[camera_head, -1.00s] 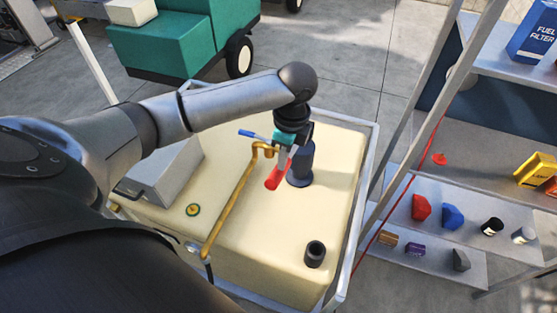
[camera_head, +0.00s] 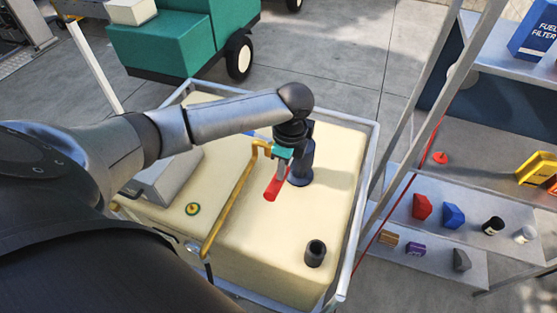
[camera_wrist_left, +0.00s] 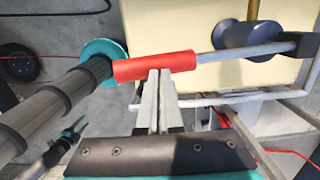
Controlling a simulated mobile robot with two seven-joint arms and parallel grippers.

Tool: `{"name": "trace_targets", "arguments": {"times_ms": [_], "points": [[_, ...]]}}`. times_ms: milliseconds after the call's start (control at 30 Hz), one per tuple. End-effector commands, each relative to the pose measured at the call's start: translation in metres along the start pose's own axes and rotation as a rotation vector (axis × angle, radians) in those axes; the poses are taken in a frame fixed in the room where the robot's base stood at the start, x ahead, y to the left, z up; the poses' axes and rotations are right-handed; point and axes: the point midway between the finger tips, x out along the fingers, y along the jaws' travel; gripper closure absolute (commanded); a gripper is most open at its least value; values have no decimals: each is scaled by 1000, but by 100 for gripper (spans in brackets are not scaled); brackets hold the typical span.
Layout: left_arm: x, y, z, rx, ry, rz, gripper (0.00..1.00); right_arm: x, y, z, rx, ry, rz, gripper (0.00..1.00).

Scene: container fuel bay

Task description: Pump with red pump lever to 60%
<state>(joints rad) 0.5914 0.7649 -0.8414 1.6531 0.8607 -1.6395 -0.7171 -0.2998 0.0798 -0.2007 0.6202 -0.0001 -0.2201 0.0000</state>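The red pump lever (camera_head: 276,183) has a red grip and sits beside the dark blue pump cylinder (camera_head: 302,165) on a cream tank (camera_head: 236,262). In the left wrist view, the red grip (camera_wrist_left: 140,68) lies across the picture, joined by a grey rod to the blue cylinder (camera_wrist_left: 248,38). My left gripper (camera_head: 282,168) is over the lever; its fingertips are largely hidden in the head view. In the wrist view its two fingers (camera_wrist_left: 160,74) are close together, tips at the grip's edge, apparently touching it and not around it. My right gripper is out of view.
A bent brass pipe (camera_head: 232,200) stands just left of the lever. A small round gauge (camera_head: 193,209), too small to read, and a dark short pipe (camera_head: 315,253) are on the tank. A metal shelf (camera_head: 405,262) with small blocks stands at the right.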

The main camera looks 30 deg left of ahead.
Motion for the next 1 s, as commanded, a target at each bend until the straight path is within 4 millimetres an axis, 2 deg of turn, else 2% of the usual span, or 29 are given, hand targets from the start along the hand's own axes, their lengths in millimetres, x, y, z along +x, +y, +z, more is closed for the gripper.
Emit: {"name": "trace_targets", "arguments": {"times_ms": [100, 200, 633, 800, 900, 1000], "points": [[16, 0, -1, -1, -1, -1, 100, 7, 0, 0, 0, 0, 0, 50], [21, 0, -2, 0, -1, -1, 100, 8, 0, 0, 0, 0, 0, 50], [18, -1, -3, 0, 0, -2, 100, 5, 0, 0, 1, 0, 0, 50], [8, 0, -19, 2, 2, -1, 100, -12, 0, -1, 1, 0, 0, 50], [6, -1, -31, 3, 3, -3, 100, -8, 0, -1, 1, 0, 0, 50], [6, -1, -31, 0, 0, -2, 100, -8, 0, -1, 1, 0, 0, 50]]}}
